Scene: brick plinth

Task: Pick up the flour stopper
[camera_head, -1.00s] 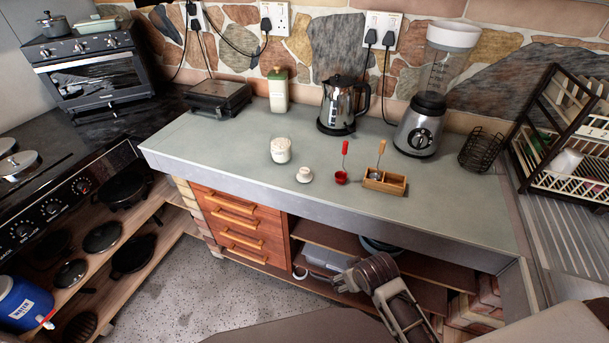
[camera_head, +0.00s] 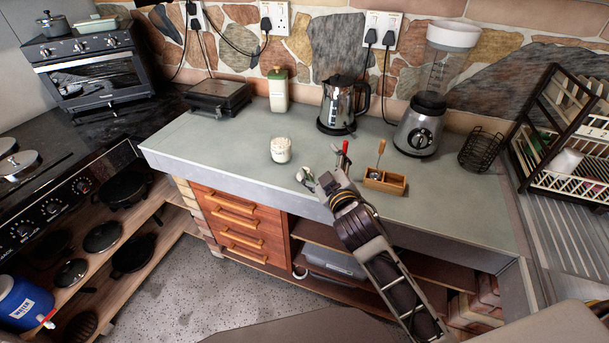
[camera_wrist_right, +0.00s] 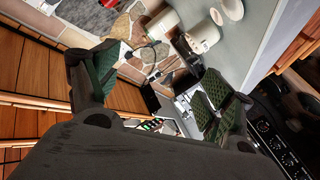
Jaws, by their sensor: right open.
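The flour jar (camera_head: 281,150), clear with white contents, stands on the grey-green worktop. The white flour stopper is largely hidden by my right gripper (camera_head: 322,168) in the head view. My left gripper is not in view.
A wooden box (camera_head: 386,182) with a handled tool stands right of the gripper. A red handle (camera_head: 345,148) shows just behind the fingers. Kettle (camera_head: 343,103), blender (camera_head: 420,130) and green-topped canister (camera_head: 279,90) stand further back. The worktop left of the jar is clear.

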